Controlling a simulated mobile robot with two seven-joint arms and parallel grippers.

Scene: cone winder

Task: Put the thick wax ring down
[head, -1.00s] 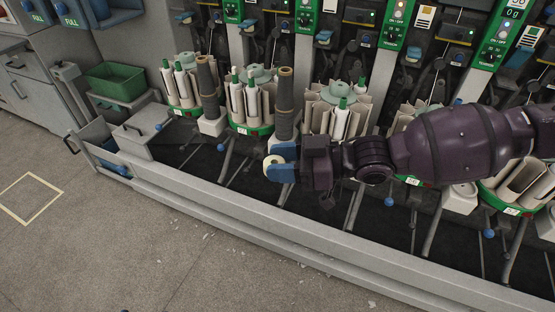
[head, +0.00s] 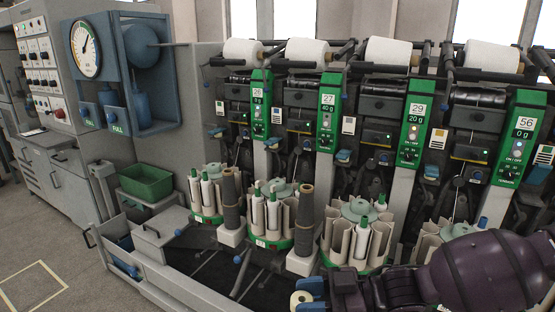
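The thick wax ring (head: 300,299), a small cream disc with a hole, is at the bottom edge of the head view. My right gripper (head: 311,297), with blue fingers, comes in from the right and is shut on it. The ring is held in front of the machine, near the foot of a white block with a dark cone. The lower part of the gripper is cut off by the picture edge. My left gripper is out of view.
Round magazines of pale tubes (head: 358,235) line the winder, with two dark cones (head: 305,215) between them. A green bin (head: 146,182) sits at the left, near an open drawer (head: 118,240) and a grey box (head: 160,232). A yellow floor square (head: 35,285) lies at lower left.

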